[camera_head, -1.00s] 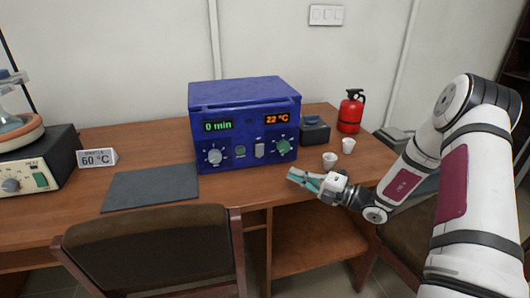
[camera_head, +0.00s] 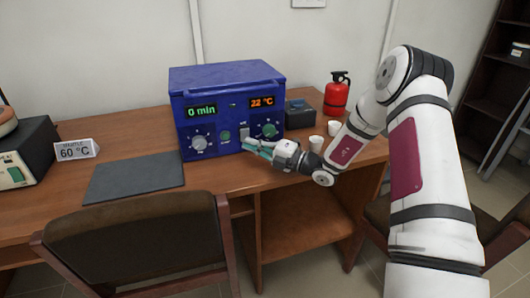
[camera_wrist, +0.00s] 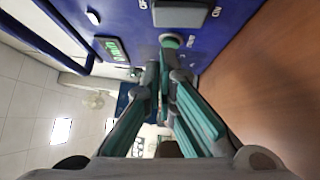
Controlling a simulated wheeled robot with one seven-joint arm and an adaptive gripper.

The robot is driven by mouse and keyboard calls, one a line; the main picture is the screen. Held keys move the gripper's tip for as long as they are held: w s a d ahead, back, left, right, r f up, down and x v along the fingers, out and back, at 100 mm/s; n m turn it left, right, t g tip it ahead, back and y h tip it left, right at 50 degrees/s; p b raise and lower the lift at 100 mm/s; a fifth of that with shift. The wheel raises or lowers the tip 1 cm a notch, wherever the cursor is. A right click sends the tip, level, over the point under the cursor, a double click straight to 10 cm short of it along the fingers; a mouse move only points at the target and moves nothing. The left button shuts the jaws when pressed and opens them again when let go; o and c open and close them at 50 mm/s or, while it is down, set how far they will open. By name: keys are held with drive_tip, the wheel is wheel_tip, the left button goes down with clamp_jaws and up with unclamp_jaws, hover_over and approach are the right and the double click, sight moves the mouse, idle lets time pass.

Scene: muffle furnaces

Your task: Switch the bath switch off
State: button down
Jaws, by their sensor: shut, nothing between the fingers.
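The blue bath unit (camera_head: 228,80) stands on the desk, its displays reading 0 min and 22 °C. Its pale switch (camera_head: 245,130) is low on the front, between a small green button and the green knob (camera_head: 269,130). In the wrist view, a grey switch (camera_wrist: 185,13) shows at the top beside OFF and ON lettering; its position cannot be told. My gripper (camera_head: 249,147) is shut and empty, fingertips just below the switch at the front panel. In the wrist view the closed fingertips (camera_wrist: 162,72) point at the panel; contact cannot be told.
A sign reading 60 °C (camera_head: 76,150) and a dark mat (camera_head: 134,181) lie left of the unit. A small dark box (camera_head: 300,113), white cups (camera_head: 334,128) and a red extinguisher (camera_head: 337,96) stand right. A chair (camera_head: 140,240) is in front.

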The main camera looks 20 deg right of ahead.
drive_tip(key=shift+w+r, duration=0.2)
drive_tip(key=shift+w, duration=1.15)
drive_tip(key=shift+w+r+m+g+h+p, duration=0.3)
drive_tip(key=shift+p, duration=0.4)
drive_tip(key=shift+f, duration=0.15)
drive_tip(key=shift+s+d, duration=0.1)
drive_tip(key=shift+s, duration=0.2)
drive_tip(key=s+a+r+p+v, duration=0.1)
drive_tip(key=r+p+v, duration=0.1)
drive_tip(key=v, duration=1)
drive_tip(key=shift+s+a+p, duration=0.25)
drive_tip(key=shift+s+p, duration=0.15)
drive_tip(key=shift+p, duration=0.1)
